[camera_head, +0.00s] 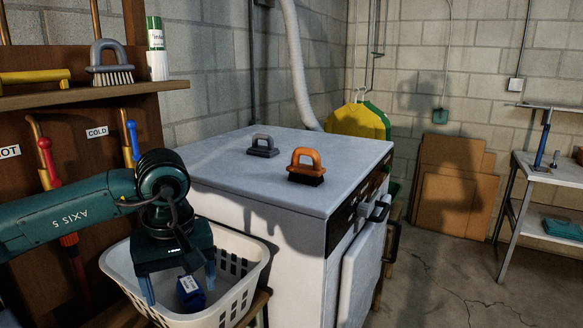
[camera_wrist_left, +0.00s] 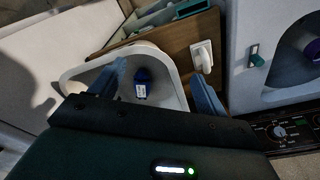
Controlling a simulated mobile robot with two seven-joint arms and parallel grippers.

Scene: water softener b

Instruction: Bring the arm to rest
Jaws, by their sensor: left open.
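My left arm comes in from the left in the head view. Its gripper (camera_head: 178,283) points down over the white laundry basket (camera_head: 246,262). The jaws are open, and the two blue fingers stand apart. A small dark blue object with a white label (camera_head: 190,292) is in the basket near the fingers. In the left wrist view the same blue object (camera_wrist_left: 141,84) lies inside the basket between the two spread fingers (camera_wrist_left: 160,80), with a gap on both sides. The right gripper is out of view.
A white machine (camera_head: 237,175) stands right of the basket, with an orange-handled brush (camera_head: 304,166) and a grey-handled brush (camera_head: 263,146) on top. A wooden shelf (camera_head: 75,96) and red and blue valve handles are at left. Open floor lies at right before a workbench (camera_head: 552,172).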

